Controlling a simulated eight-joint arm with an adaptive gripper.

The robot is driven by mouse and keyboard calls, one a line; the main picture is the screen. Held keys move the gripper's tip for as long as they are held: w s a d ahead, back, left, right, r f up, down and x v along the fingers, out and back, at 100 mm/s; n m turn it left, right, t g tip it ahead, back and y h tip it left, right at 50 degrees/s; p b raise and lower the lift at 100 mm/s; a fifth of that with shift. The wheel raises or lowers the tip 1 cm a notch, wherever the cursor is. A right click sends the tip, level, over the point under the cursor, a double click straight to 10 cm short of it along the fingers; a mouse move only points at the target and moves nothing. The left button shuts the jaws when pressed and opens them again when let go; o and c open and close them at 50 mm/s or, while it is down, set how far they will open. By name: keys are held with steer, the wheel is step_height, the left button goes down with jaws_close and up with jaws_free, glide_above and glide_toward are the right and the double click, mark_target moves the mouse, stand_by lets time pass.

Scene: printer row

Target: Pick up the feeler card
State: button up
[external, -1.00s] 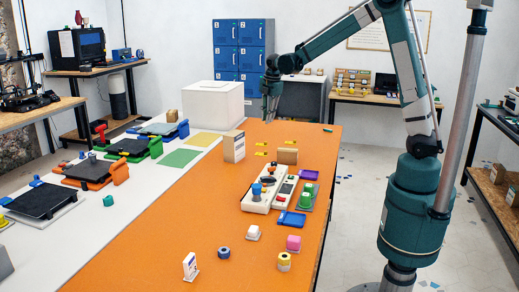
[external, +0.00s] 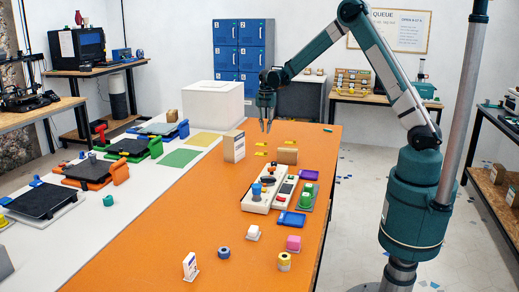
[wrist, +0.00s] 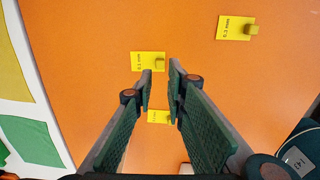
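Several small yellow cards lie flat on the orange table; I take these as the feeler cards. In the wrist view, one yellow card (wrist: 146,61) with a small yellow block on it lies just beyond my fingertips. A second, marked 0.2 mm, lies at the upper right (wrist: 230,27). A third (wrist: 157,116) shows between my fingers, partly hidden. In the external view the cards appear as a small group, including one at the left (external: 261,144). My gripper (external: 266,131) is open, empty and pointing down; it also shows in the wrist view (wrist: 160,68).
A white box (external: 214,102) stands behind. Orange surface around the cards is clear.

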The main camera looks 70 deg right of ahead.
steer(key=shift+f, duration=0.1)
stand_by(0.3)
steer(key=shift+f, duration=1.25)
steer(key=shift+f+b, duration=0.55)
steer(key=shift+f, duration=2.05)
steer(key=shift+c, duration=0.4)
steer(key=shift+c, duration=1.3)
steer(key=shift+r, duration=0.15)
